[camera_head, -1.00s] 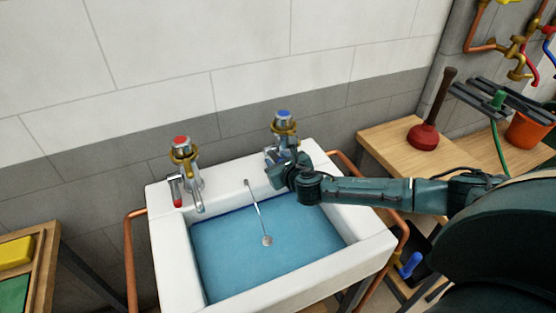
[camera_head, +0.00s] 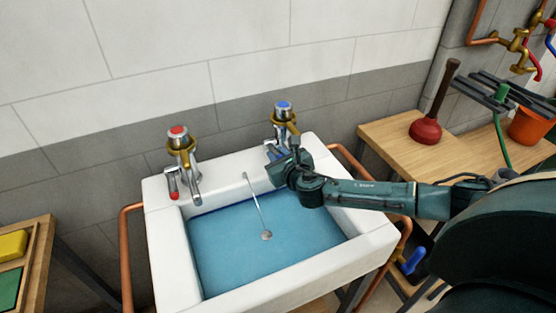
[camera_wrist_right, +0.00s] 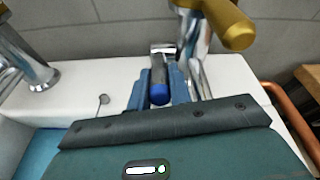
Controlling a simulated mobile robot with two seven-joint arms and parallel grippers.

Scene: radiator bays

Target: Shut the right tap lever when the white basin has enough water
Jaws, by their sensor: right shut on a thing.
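The white basin (camera_head: 383,248) holds blue water (camera_head: 250,265) that covers its floor, with its surface below the rim. The right tap (camera_head: 283,112) has a blue cap and a gold collar. My right gripper (camera_head: 275,152) is at the front of this tap, above the basin's back ledge. In the right wrist view, its blue fingers (camera_wrist_right: 158,88) are shut on the right tap lever (camera_wrist_right: 159,92), which has a blue tip. The gripper body hides part of the tap and spout in the head view. My left gripper is not in view.
The left tap (camera_head: 180,150) has a red cap and a red-tipped lever. A chain with a plug (camera_head: 266,235) hangs into the basin. A red plunger (camera_head: 426,131) and an orange pot (camera_head: 528,125) stand on the right bench. A yellow sponge (camera_head: 12,246) lies at left. A tiled wall is behind.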

